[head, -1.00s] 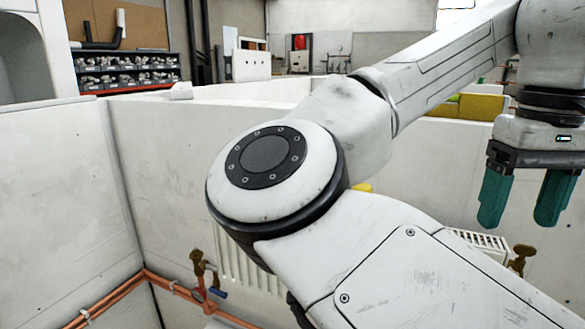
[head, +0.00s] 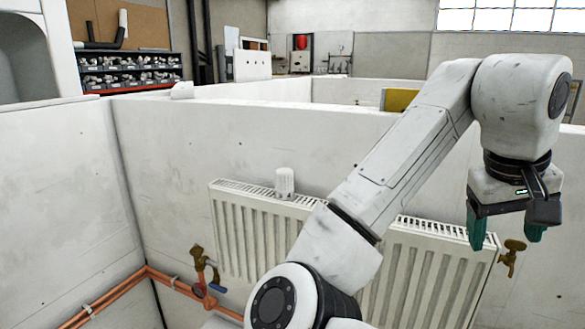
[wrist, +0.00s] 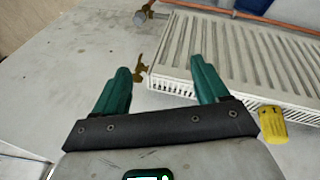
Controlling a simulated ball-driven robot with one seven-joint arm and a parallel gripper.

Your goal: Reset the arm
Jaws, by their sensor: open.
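My gripper (head: 506,238) is at the right in the head view, with its teal fingers pointing down. It is near the upper right end of the radiator (head: 425,275) and a brass valve (head: 511,258). In the wrist view my gripper (wrist: 160,85) shows two teal fingers spread wide apart with nothing between them. The radiator (wrist: 235,55) lies beyond the fingers there, and the brass valve (wrist: 139,70) shows between them. My arm covers the middle of the radiator in the head view.
A white knob-like piece (head: 285,182) stands on the radiator's top. A brass valve with a blue lever (head: 203,268) and copper pipes (head: 130,287) are at lower left. A yellow item (wrist: 272,124) is beside the radiator. Bay walls (head: 165,165) enclose the space.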

